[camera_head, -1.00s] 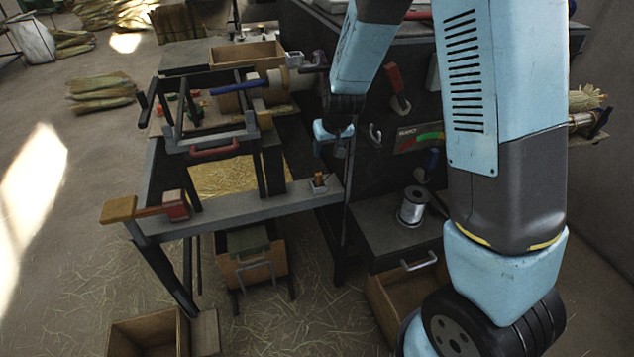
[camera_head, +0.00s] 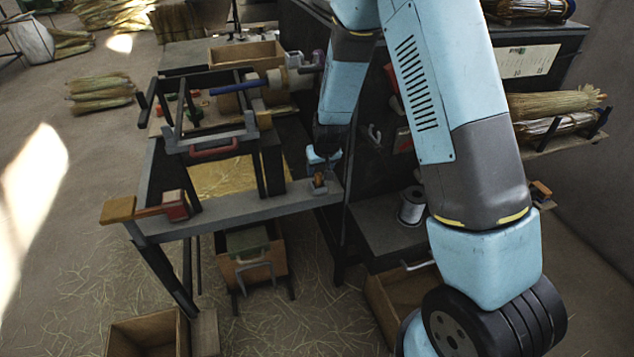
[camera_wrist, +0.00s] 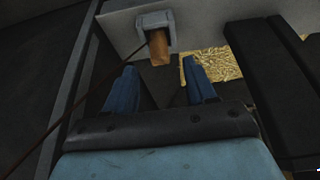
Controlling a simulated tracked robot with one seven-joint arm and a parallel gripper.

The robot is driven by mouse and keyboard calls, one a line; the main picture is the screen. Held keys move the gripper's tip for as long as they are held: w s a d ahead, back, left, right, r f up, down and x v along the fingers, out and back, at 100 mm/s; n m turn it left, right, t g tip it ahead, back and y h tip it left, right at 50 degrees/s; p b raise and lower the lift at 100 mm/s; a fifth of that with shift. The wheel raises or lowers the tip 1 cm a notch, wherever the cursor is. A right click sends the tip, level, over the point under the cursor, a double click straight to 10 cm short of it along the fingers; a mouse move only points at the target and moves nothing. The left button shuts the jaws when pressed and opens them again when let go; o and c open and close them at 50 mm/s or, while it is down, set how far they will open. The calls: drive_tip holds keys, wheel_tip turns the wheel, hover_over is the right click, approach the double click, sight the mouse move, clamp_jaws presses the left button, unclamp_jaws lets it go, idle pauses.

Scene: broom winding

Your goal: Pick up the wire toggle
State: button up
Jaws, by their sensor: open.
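The wire toggle (camera_head: 319,181) is a small orange-brown wooden peg in a grey square holder at the right end of the bench's front rail. In the wrist view the toggle (camera_wrist: 159,48) sticks out of its holder (camera_wrist: 154,19), with a thin dark line running from it to the lower left. My gripper (camera_head: 322,163) is just above and behind the toggle in the head view. In the wrist view my gripper (camera_wrist: 160,73) has its two blue fingers apart and empty. The toggle lies ahead of the gap between them, roughly centred and apart from both fingers.
The bench's grey rail (camera_head: 250,203) carries a wooden-handled tool with a red block (camera_head: 175,205) at its left. A dark frame with a red handle (camera_head: 214,151) stands behind. A wire spool (camera_head: 412,205) sits on the dark cabinet at right. A straw-filled tray (camera_head: 225,177) lies behind the rail.

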sight(318, 174)
drive_tip(key=shift+x, duration=2.6)
drive_tip(key=shift+s+f, duration=0.1)
drive_tip(key=shift+s, duration=0.1)
drive_tip(key=c, duration=0.8)
drive_tip(key=shift+r, duration=0.4)
wheel_tip(318, 174, up, 2)
drive_tip(key=shift+r, duration=0.2)
drive_tip(key=s+r, duration=0.3)
drive_tip(key=s, duration=0.1)
drive_tip(key=s+d+r, duration=0.1)
drive_tip(key=s+r, duration=0.2)
drive_tip(key=s, duration=0.2)
drive_tip(key=s+d+r, duration=0.1)
drive_tip(key=s+r, duration=0.3)
drive_tip(key=shift+s+d, duration=0.15)
drive_tip(key=shift+s, duration=0.25)
